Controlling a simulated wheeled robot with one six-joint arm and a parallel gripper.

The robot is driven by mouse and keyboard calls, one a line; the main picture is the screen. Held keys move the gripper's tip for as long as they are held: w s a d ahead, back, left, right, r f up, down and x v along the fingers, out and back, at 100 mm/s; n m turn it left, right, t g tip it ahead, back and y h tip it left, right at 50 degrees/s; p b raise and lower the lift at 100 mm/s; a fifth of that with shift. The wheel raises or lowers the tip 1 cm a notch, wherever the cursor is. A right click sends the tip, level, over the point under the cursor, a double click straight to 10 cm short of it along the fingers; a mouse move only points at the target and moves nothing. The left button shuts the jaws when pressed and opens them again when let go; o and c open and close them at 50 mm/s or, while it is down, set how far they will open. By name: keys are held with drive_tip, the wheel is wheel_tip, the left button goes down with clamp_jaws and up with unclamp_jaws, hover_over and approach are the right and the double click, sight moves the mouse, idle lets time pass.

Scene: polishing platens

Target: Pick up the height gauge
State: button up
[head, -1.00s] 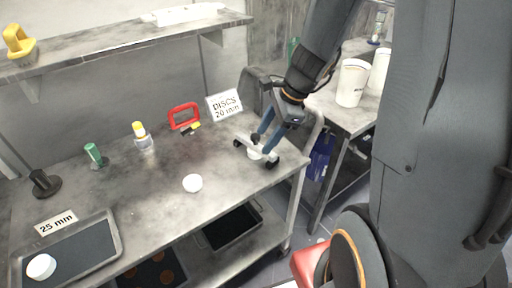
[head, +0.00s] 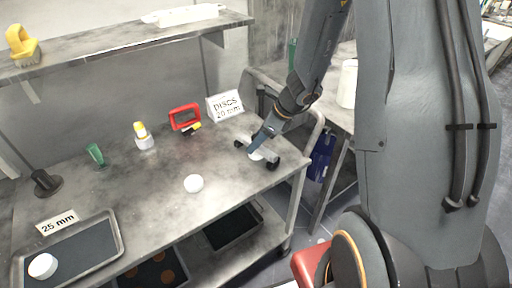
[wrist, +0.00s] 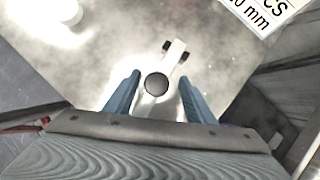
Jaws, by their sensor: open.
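The height gauge (head: 268,157) looks like a pale bar with black feet at its ends and stands near the right end of the metal bench. In the wrist view the gauge (wrist: 168,68) shows a round black knob (wrist: 157,84) on top. My gripper (head: 259,142) is open, low over the gauge. In the wrist view the two blue fingers of my gripper (wrist: 158,88) are on either side of the knob, with gaps on both sides. The near end of the gauge is hidden behind my gripper.
A sign reading "DISCS 20 mm" (head: 225,106) stands behind the gauge, with a red-framed item (head: 184,116) to its left. A white round object (head: 194,183) lies left of the gauge. A tray (head: 112,225) is at the far left. The bench middle is mostly clear.

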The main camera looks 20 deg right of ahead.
drive_tip(key=shift+a+f, duration=0.1)
drive_tip(key=shift+f, duration=0.1)
clamp_jaws()
